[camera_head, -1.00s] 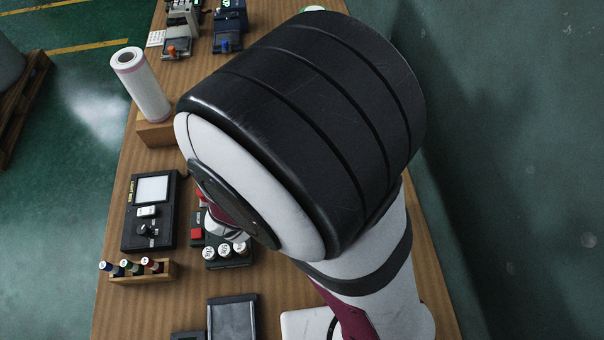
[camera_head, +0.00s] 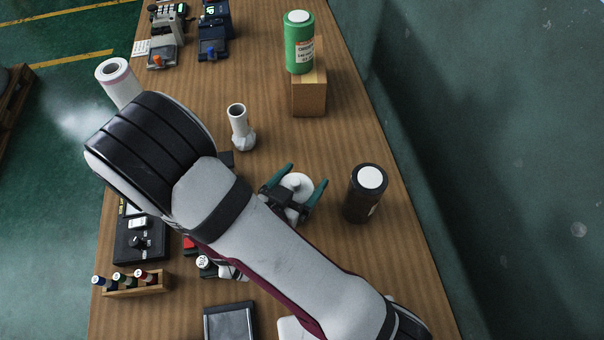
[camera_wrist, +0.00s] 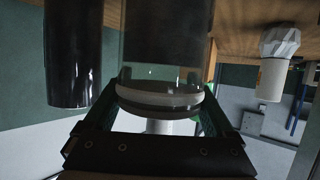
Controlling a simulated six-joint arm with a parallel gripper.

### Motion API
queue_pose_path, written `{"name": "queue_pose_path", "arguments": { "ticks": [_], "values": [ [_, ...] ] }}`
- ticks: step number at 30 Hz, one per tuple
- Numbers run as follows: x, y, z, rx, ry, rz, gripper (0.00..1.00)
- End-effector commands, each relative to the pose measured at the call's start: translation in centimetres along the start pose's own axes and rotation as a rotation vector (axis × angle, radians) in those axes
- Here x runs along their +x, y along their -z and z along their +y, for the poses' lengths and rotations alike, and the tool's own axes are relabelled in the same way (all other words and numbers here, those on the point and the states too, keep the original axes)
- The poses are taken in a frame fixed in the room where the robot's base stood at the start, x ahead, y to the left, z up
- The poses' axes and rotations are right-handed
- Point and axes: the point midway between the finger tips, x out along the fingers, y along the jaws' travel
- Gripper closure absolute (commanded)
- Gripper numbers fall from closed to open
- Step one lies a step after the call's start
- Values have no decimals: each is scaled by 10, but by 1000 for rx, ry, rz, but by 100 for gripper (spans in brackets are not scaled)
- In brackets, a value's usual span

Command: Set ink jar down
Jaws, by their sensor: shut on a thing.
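The ink jar shows in the head view as a white round top (camera_head: 297,184) between the teal fingers of my gripper (camera_head: 308,174). In the wrist view, the jar's dark, glassy body (camera_wrist: 163,45) and pale-and-dark rim sit between the fingertips of my gripper (camera_wrist: 160,92). My gripper is shut on the jar, near its lidded end. The wrist view is upside down, with the wooden table (camera_wrist: 240,18) at the top. The jar's base is cut off by the frame, so I cannot tell whether it touches the table.
A black canister (camera_head: 364,195) stands close right of the jar. A white faceted funnel-like piece (camera_head: 241,130) stands to its upper left. A green canister (camera_head: 299,45) stands on a wooden block (camera_head: 309,98) at the back. Bare table lies between the jar and block.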

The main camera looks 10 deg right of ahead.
Motion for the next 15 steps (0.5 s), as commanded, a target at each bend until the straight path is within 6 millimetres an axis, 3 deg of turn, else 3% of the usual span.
{"name": "queue_pose_path", "arguments": {
  "ticks": [3,11,15],
  "values": [
    [0,0,0,0,0,0,0],
    [-1,3,0,2,0,0,0],
    [-22,3,-2,-1,7,2,0]
  ]
}}
